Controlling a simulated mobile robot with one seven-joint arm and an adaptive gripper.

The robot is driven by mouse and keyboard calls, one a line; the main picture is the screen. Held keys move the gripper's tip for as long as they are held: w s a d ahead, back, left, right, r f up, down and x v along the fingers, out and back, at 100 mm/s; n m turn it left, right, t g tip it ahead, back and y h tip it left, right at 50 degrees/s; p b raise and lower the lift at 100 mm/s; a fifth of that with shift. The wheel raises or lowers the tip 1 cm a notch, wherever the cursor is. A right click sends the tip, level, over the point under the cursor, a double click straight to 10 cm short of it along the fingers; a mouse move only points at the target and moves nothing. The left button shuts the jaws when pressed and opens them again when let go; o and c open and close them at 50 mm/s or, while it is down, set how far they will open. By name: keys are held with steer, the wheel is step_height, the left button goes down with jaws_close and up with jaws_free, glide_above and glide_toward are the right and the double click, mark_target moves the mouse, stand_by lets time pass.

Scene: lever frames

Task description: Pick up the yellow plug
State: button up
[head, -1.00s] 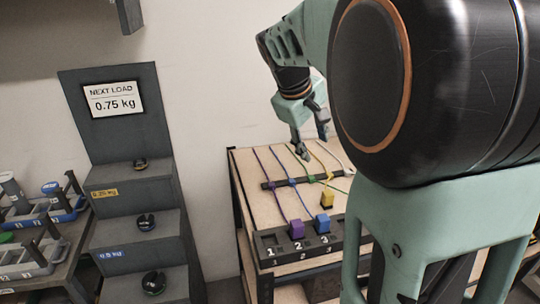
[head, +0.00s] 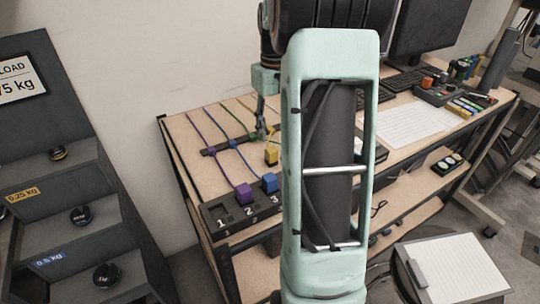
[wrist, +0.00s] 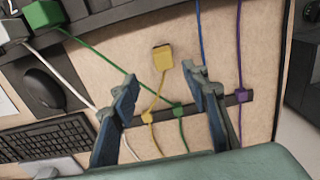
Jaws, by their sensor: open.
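The yellow plug (head: 271,154) lies loose on the wooden bench on its yellow cord, behind the numbered block. In the wrist view the yellow plug (wrist: 162,57) is just past the fingertips, roughly midway between the two fingers, with its cord running back between them. My gripper (wrist: 160,80) is open and empty, its fingers apart on either side of the cord. In the head view my gripper (head: 261,130) hangs over the bench just behind the plug. My arm hides part of the bench there.
The dark numbered block (head: 218,211) at the bench's front edge carries a purple plug (head: 243,193) and a blue plug (head: 270,182). Green (wrist: 45,15) and white (wrist: 13,28) plugs are at left in the wrist view. A dark cord strip (wrist: 225,99) crosses the bench.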

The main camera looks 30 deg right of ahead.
mark_target(272, 149)
step_height(272, 149, down, 3)
steer(key=shift+f, duration=0.1)
steer(key=shift+a+f, duration=0.2)
steer(key=shift+f, duration=1.1)
steer(key=shift+a+f, duration=0.15)
steer(key=shift+f, duration=1.15)
jaws_close()
